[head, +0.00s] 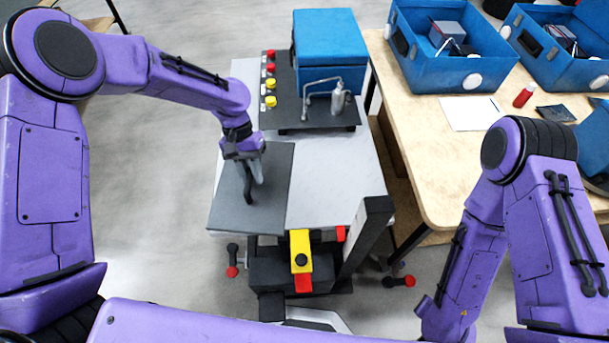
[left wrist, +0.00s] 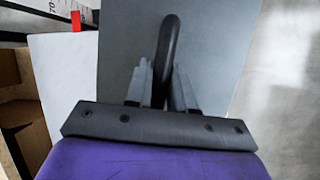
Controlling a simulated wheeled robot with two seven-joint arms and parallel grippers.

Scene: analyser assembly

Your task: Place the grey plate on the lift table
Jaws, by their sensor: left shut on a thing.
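The grey plate (head: 227,208) is a flat dark-grey sheet with a black handle standing up from it. It lies over the front left part of the white top of the lift table (head: 335,180); I cannot tell whether it touches the top or hovers just above it. My left gripper (head: 252,178) is shut on the black handle. In the left wrist view the plate (left wrist: 215,50) shows behind the fingers (left wrist: 162,92), with the handle between them and the white top (left wrist: 65,85) to the left. My right gripper is out of view; only its arm shows.
A blue box (head: 330,48) and a dark board with red and yellow knobs (head: 270,85) stand at the back of the lift table. A wooden bench (head: 450,190) on the right holds blue bins (head: 450,65) and a red bottle (head: 524,95). The table's front right is clear.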

